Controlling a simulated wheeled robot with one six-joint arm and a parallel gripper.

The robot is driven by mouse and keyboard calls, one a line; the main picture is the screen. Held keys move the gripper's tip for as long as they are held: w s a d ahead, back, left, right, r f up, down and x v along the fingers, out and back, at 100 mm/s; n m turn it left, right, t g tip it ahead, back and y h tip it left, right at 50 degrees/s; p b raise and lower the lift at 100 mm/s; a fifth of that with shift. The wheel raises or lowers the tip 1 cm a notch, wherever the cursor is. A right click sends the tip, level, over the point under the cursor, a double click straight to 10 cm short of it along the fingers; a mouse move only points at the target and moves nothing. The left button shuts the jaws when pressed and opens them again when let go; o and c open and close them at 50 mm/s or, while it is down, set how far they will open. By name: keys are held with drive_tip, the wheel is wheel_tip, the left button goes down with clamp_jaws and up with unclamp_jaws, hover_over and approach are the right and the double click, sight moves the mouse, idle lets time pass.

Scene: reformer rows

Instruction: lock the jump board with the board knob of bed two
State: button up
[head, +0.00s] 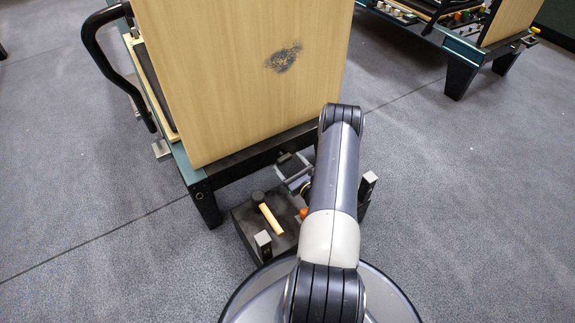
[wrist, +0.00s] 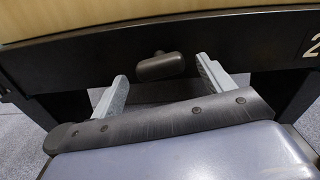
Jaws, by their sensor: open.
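The jump board (head: 235,75) is a tall pale wooden panel standing upright at the end of a bed, with a dark scuff on its face. Its lower edge shows at the top of the wrist view (wrist: 120,15). A dark board knob (wrist: 160,66) sticks out from the black end rail below the board. A plate marked 2 (wrist: 313,46) is on the rail at the right. My gripper (wrist: 163,74) is open, its two grey fingers left and right of the knob, apart from it. In the head view my gripper (head: 293,170) is near the rail, and the knob is hidden.
A black tray (head: 245,232) on my base holds a wooden-handled tool (head: 271,218) and an orange piece (head: 303,213). A black curved handle (head: 105,60) stands left of the board. Another bed (head: 465,50) is at the upper right. Grey floor between the beds is clear.

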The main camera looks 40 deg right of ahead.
drive_tip(key=shift+w, duration=0.55)
drive_tip(key=c, duration=1)
